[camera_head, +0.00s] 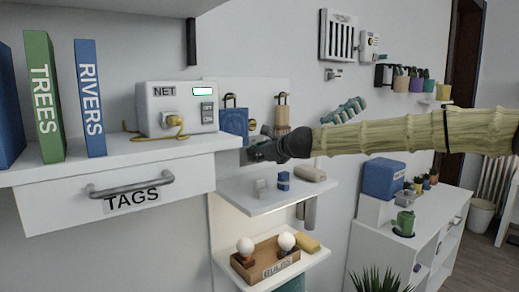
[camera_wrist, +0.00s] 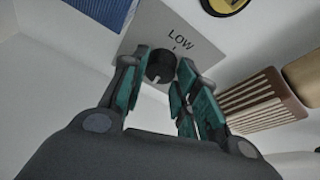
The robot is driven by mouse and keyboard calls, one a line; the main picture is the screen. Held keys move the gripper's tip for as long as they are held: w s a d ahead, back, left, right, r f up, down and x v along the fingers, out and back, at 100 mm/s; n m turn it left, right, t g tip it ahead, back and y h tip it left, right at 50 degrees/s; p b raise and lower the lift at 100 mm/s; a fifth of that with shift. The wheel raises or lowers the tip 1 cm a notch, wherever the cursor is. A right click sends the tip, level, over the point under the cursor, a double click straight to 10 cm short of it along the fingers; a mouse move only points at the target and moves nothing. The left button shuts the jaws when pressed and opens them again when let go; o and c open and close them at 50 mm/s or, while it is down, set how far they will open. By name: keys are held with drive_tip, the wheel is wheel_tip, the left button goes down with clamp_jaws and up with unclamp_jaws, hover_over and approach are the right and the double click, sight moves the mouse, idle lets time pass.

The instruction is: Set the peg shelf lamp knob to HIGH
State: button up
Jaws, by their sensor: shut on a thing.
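In the wrist view, a round dark knob (camera_wrist: 159,65) sits on a grey plate printed LOW (camera_wrist: 180,40), with a short tick beside the word. The fingers of my gripper (camera_wrist: 163,70) are on both sides of the knob and shut on it. A pale mark shows on the knob's near side, away from the word LOW. No HIGH label is visible. In the head view my gripper (camera_head: 262,151) is at the peg panel, just right of the drawer shelf; the knob is hidden there.
A shelf (camera_head: 60,174) with books, a NET box (camera_head: 160,98) and a TAGS drawer (camera_head: 120,190) stands close left. Blue (camera_head: 235,124) and tan (camera_head: 282,116) hanging items are just above my gripper. Small shelves (camera_head: 262,206) with a bulb tray (camera_head: 268,268) lie below.

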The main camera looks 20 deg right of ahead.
drive_tip(key=shift+d+r+m+p, duration=0.1)
drive_tip(key=shift+m+p, duration=0.2)
drive_tip(key=shift+m, duration=0.2)
drive_tip(key=o, duration=1)
drive_tip(key=shift+d+v, duration=0.15)
drive_tip(key=shift+v, duration=2.85)
drive_tip(key=shift+d+v, duration=0.1)
drive_tip(key=shift+v, duration=2.85)
